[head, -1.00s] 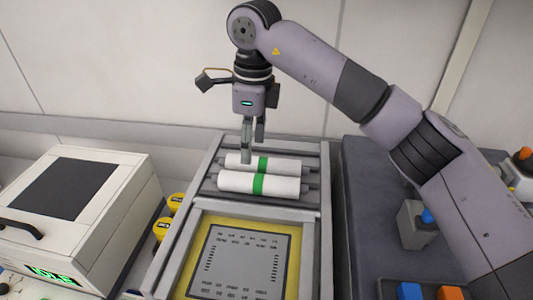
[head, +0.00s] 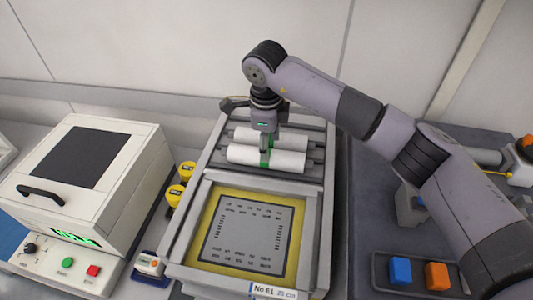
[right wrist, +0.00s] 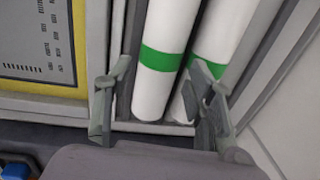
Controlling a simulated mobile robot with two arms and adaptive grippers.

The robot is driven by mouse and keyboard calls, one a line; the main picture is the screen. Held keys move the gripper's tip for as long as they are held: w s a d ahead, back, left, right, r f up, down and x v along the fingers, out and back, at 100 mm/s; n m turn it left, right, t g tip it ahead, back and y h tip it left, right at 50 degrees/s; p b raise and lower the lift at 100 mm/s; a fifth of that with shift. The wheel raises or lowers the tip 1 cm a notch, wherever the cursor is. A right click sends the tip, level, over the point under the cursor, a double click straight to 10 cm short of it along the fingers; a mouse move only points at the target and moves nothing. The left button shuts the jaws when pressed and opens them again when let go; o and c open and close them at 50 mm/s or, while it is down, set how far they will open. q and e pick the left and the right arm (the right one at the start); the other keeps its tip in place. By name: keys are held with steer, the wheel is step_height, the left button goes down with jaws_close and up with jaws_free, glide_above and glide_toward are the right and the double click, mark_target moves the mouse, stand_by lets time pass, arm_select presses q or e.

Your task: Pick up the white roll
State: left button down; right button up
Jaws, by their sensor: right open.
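Two white rolls with green bands lie side by side across the top of a grey rack (head: 222,138). The front roll (head: 293,162) lies nearer the yellow-bordered panel, the rear roll (head: 295,140) just behind it. My right gripper (head: 265,150) points down over the green bands in the head view. In the right wrist view its open fingers (right wrist: 160,75) stand to either side of the front roll (right wrist: 152,90). The right finger partly covers the rear roll (right wrist: 208,45). Whether the fingers touch either roll cannot be told. My left gripper is not in view.
A yellow-bordered panel (head: 210,236) fills the rack's near part. A white machine with a dark lid window (head: 72,158) and yellow round items (head: 174,195) stand to the left. A tray with blue (head: 400,271) and orange (head: 437,275) blocks lies at right.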

steer(key=f+p, duration=0.3)
steer(key=f, duration=0.1)
steer(key=shift+w+a, duration=0.3)
steer(key=shift+a, duration=0.05)
steer(key=shift+f, duration=0.45)
steer(key=shift+w, duration=0.1)
steer(key=c, duration=0.9)
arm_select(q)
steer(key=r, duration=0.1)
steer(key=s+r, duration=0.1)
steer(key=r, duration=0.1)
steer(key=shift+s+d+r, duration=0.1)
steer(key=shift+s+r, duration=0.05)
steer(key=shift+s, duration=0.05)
arm_select(e)
steer(key=shift+c, duration=0.2)
steer(key=shift+r, duration=0.1)
